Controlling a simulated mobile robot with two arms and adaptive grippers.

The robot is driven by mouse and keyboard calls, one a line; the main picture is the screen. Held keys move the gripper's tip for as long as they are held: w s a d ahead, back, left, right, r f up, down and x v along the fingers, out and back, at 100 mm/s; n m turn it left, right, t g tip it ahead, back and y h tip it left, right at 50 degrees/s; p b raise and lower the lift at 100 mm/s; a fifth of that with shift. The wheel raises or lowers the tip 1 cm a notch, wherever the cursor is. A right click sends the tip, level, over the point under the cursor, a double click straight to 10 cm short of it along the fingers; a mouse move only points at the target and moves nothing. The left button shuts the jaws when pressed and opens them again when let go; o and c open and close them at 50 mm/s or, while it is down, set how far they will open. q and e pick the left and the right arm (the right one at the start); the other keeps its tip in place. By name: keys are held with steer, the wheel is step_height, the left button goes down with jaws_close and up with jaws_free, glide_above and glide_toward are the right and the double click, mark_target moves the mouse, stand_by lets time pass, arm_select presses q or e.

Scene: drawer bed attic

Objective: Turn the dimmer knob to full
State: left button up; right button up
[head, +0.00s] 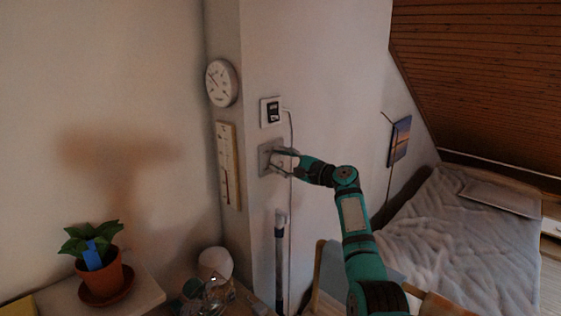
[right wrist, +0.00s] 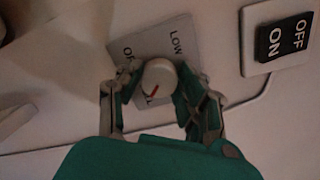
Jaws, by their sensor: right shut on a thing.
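The dimmer plate (head: 265,159) is on the wall post in the head view, with my right gripper (head: 279,160) at it. The round whitish dimmer knob (right wrist: 159,76) has a red mark pointing toward the lower left of that picture. My right gripper (right wrist: 156,86) has its two fingers on either side of the knob, shut on it. The lower part of the plate is hidden by the gripper. My left gripper is not in view.
An ON/OFF switch (right wrist: 284,38) sits beside the dimmer; in the head view it is above it (head: 271,111). A round dial (head: 221,83) and a thermometer-like panel (head: 229,165) hang to the left. A potted plant (head: 103,272) stands lower left; a bed (head: 450,235) is at right.

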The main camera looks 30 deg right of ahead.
steer(key=o, duration=1.1)
steer(key=shift+o, duration=0.2)
steer(key=shift+s+d, duration=0.15)
steer(key=shift+s, duration=0.05)
steer(key=v, duration=1.1)
steer(key=shift+s, duration=0.25)
steer(key=shift+f, duration=0.15)
